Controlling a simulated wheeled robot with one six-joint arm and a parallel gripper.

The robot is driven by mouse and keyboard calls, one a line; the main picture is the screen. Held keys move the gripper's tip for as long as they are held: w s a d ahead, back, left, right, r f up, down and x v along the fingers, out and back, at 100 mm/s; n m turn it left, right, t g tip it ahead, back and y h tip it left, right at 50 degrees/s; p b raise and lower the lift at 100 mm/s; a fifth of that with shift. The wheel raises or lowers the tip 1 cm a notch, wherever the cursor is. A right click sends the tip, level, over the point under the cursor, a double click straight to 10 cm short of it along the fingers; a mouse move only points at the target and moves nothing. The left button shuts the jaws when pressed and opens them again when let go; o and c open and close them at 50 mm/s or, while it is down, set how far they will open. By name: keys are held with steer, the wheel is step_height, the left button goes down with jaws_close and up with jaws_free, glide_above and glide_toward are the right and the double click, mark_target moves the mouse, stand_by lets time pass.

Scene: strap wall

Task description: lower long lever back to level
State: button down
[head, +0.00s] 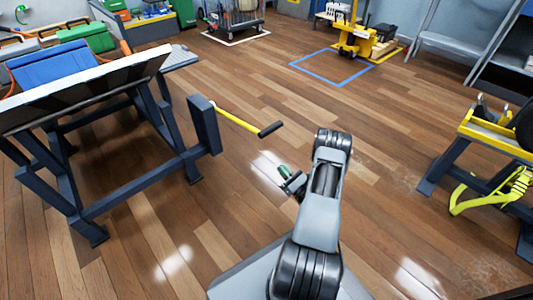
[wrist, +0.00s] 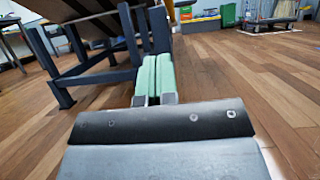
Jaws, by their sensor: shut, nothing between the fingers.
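The long lever (head: 238,119) is a yellow bar with a black grip at its right end. It comes out of a dark blue post on the tilted bench frame and reaches right over the floor. From this angle I cannot tell its exact tilt. My gripper (head: 287,175) is nearer the camera than the grip, apart from it and below it in the picture. In the wrist view its green fingers (wrist: 153,76) are together with nothing between them.
The dark blue bench frame (head: 135,190) with a tilted top stands at left. A yellow-topped stand (head: 490,135) is at right. A blue floor outline (head: 330,72) and a yellow lift (head: 358,40) are farther back. The wooden floor between is clear.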

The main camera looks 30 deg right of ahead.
steer(key=shift+s+d+f+m+h, duration=0.2)
steer(key=shift+d+f+m+h, duration=0.1)
steer(key=shift+f, duration=0.25)
steer(key=s+r+b+x, duration=0.1)
steer(key=r+x, duration=0.1)
steer(key=x, duration=1)
steer(key=shift+w+r+b, duration=0.25)
steer(key=shift+r+b, duration=0.1)
steer(key=shift+r, duration=0.25)
steer(key=shift+r, duration=0.1)
